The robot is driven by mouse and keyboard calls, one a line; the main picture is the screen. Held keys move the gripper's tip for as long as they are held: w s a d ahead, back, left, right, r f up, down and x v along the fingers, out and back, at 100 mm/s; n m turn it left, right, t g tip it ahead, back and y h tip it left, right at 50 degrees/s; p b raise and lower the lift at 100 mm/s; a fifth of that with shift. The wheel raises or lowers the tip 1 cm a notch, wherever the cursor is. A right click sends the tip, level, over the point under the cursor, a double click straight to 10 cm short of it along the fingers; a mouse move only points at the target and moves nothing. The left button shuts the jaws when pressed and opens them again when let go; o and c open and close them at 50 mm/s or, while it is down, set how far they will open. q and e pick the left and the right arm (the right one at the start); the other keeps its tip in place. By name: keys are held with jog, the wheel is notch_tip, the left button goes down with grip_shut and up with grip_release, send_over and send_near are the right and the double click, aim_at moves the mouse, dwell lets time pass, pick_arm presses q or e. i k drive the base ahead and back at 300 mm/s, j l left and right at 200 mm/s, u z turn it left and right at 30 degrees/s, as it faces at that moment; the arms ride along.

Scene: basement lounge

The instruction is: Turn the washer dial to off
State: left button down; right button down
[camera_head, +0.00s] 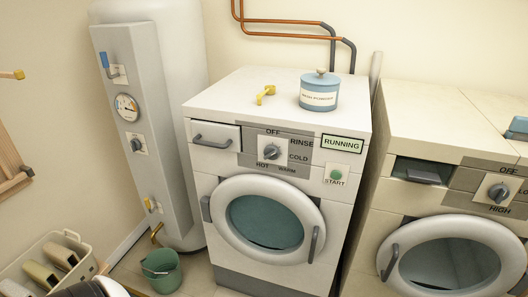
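The washer (204,170) is the white front-loader in the middle of the head view, its round door closed. Its grey dial (270,152) sits on a dark panel, ringed by the words OFF at the top, RINSE, COLD, WARM and HOT. I cannot tell for certain which word the dial points at. The display (342,144) beside it reads RUNNING. A green START button (337,174) is below the display. Neither gripper is in view, and nothing touches the dial.
A second machine (400,208) with OFF, LOW and HIGH labels stands at the right. A tall tank (175,110) with valves is at the left. A green bucket (162,283) and a basket (77,243) sit on the floor. A blue jar (320,85) and yellow piece (266,93) lie atop the washer.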

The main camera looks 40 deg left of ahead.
aim_at(272, 153)
jog(key=u, duration=0.8)
